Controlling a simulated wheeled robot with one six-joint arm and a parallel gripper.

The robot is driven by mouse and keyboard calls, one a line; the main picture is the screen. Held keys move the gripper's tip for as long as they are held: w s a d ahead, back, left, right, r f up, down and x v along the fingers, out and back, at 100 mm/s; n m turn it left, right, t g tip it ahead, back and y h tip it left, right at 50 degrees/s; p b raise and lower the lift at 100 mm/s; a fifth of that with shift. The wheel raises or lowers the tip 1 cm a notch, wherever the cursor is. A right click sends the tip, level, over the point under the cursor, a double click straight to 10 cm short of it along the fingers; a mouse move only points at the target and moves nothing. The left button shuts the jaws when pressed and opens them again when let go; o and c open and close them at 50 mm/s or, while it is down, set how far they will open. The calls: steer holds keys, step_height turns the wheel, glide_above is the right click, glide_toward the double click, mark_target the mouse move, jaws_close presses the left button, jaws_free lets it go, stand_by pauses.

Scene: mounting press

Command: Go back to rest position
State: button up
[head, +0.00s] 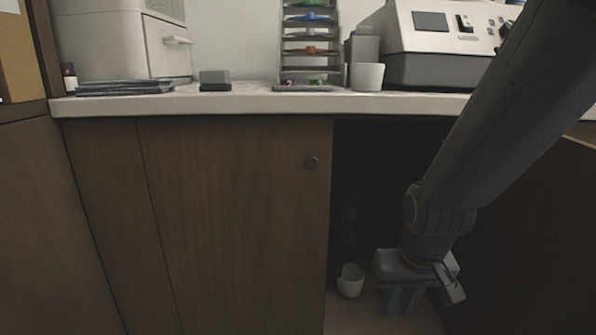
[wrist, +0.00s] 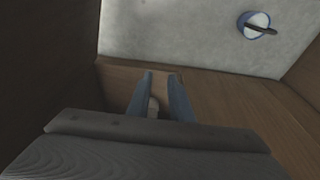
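My gripper (head: 402,309) hangs low at the open part of the cabinet, pointing down. In the wrist view its two blue-grey fingers (wrist: 162,78) stand apart with a clear gap. No held thing shows between them in the head view. A small pale thing (wrist: 153,107) shows in the gap in the wrist view; I cannot tell what it is. A white cup (head: 350,281) stands on the cabinet floor just left of my gripper, apart from it. My arm reaches down from the upper right.
The counter (head: 240,102) above carries a small dark box (head: 214,79), a shelf rack (head: 309,45), a white cup (head: 367,77) and a press machine (head: 440,45). A closed cabinet door (head: 235,220) is left of the opening. A round white-and-blue thing (wrist: 251,20) lies on the grey floor.

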steer(key=s+a+r+n+g+y+p, duration=0.1)
steer(key=s+a+r+n+p, duration=0.15)
steer(key=s+a+r, duration=0.55)
steer(key=s+a+r+n+g+y+p, duration=0.15)
steer(key=s+a+r+n, duration=0.3)
steer(key=s+a, duration=0.7)
steer(key=d+r+m+p, duration=0.2)
steer(key=d+r+p, duration=0.4)
steer(key=r+p, duration=0.3)
steer(key=w+d+r+m+h+p, duration=0.1)
steer(key=d+r+p, duration=0.6)
steer(key=p, duration=0.9)
steer(key=d+r+m+h+p, duration=0.1)
steer(key=d+r+m+p, duration=0.2)
steer(key=r+p, duration=0.9)
steer(key=d, duration=0.3)
steer(key=shift+w+d+r+m+p, duration=0.2)
steer(key=shift+w+r+m+p, duration=0.15)
steer(key=shift+m+p, duration=0.05)
